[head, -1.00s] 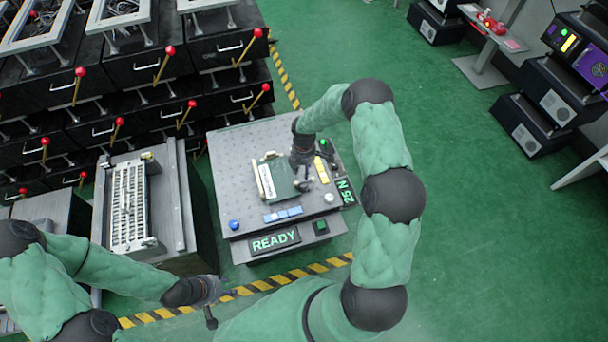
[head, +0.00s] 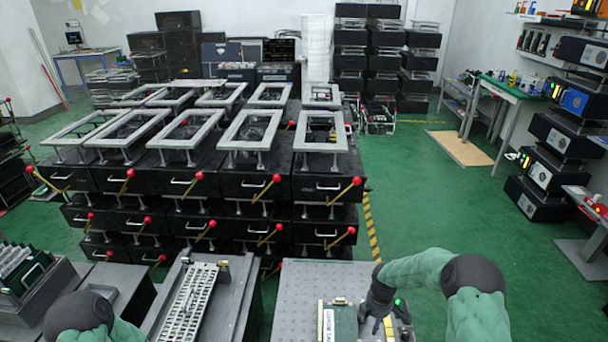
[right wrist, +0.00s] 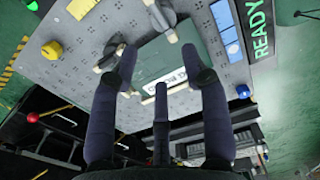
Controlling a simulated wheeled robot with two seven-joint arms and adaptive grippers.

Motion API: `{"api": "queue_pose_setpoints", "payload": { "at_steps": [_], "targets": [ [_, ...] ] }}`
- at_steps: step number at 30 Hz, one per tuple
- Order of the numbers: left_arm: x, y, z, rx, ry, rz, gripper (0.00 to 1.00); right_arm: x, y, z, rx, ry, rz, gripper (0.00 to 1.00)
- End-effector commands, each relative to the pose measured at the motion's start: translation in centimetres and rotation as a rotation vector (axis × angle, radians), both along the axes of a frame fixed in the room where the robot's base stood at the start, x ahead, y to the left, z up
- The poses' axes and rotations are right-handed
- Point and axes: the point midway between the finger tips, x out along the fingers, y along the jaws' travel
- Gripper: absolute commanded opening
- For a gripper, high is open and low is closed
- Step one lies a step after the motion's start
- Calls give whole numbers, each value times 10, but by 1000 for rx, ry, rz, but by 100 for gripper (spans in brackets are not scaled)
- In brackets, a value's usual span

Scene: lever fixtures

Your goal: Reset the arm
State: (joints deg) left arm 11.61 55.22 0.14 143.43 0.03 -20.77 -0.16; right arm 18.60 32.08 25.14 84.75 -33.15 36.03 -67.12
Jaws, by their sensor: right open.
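The grey perforated workstation (head: 298,290) stands at the bottom of the head view. A dark green plate with a pale lettered edge (head: 326,322) lies on it and also shows in the right wrist view (right wrist: 165,58). My right gripper (head: 375,322) is over the workstation, right of the lettered edge. In the right wrist view its fingers (right wrist: 158,65) are spread, empty, over the plate. Dark knobs with pale handles (right wrist: 160,18) flank the plate. The green READY display (right wrist: 258,28) shows there too. My left gripper is out of view; only part of that arm shows.
Stacked black drawer units with red-knobbed levers (head: 273,180) stand behind the workstation. A grey fixture with a white slotted rack (head: 190,300) is at its left. Green floor to the right is open. A yellow knob (right wrist: 52,50) and blue button (right wrist: 243,91) are on the workstation.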

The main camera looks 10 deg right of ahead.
Motion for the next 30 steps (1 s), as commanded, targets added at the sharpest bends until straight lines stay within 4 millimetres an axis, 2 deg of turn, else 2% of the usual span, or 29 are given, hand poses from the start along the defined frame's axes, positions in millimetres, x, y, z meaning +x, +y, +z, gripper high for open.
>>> {"api": "queue_pose_setpoints", "payload": {
  "at_steps": [4, 8, 12, 15, 18, 21, 24, 27, 30],
  "targets": [
    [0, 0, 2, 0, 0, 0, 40, -14, 31, -16, 60, 5, -87, 46],
    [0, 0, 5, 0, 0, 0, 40, -44, 87, -39, 168, 23, -290, 46],
    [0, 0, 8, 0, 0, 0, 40, -87, 147, -56, 271, 70, -581, 46],
    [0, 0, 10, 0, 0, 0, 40, -122, 180, -63, 316, 117, -803, 46],
    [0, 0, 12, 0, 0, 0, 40, -158, 205, -65, 335, 164, -1023, 46],
    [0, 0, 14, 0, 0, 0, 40, -191, 220, -65, 331, 201, -1218, 46],
    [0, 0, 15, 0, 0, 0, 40, -215, 227, -63, 318, 223, -1365, 46],
    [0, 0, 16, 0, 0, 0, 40, -230, 230, -61, 305, 233, -1457, 46],
    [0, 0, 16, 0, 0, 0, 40, -236, 231, -60, 299, 235, -1498, 46]
  ]
}}
